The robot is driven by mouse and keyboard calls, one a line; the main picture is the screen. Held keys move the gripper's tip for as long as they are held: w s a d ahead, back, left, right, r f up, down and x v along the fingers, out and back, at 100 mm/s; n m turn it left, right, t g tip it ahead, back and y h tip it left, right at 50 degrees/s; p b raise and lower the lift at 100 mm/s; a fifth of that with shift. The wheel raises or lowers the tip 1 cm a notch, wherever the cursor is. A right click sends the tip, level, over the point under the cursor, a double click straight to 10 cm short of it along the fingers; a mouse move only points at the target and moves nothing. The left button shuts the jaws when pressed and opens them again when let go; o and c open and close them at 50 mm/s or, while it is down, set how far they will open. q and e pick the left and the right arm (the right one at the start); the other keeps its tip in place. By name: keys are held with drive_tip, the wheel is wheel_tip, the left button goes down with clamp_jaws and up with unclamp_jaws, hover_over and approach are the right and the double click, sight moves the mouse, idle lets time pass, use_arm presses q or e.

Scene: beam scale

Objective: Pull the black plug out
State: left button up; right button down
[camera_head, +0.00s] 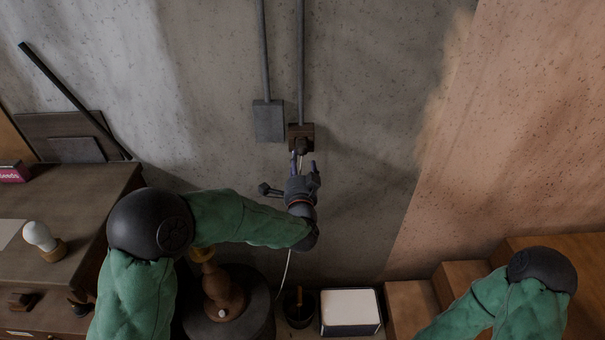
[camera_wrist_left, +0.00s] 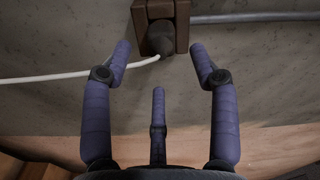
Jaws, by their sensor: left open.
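The black plug (camera_wrist_left: 160,38) sits in a brown wall socket (camera_wrist_left: 182,22), which shows at the top of the left wrist view. A white cord (camera_wrist_left: 75,76) runs from the plug to the left in that view. In the head view the socket (camera_head: 307,130) is on the wall at the end of a conduit, with the dark plug (camera_head: 301,145) at its lower part. My left gripper (camera_head: 303,165) is open just below the plug, its fingers pointing up at it. In the wrist view the fingertips (camera_wrist_left: 160,55) lie apart, to either side of the plug, with nothing between them gripped. My right gripper is out of view.
A grey wall box (camera_head: 268,121) is left of the socket. A dark wooden cabinet (camera_head: 75,190) with a bulb lamp (camera_head: 39,236) stands left. Below are a round table with a lamp (camera_head: 222,290), a white-topped box (camera_head: 350,308) and wooden steps (camera_head: 465,277).

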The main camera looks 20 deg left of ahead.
sight(300, 155)
use_arm(q)
drive_tip(key=b+x, duration=0.1)
drive_tip(key=x, duration=0.7)
drive_tip(key=shift+f, duration=0.1)
drive_tip(key=shift+s, duration=0.1)
drive_tip(key=c, duration=1.2)
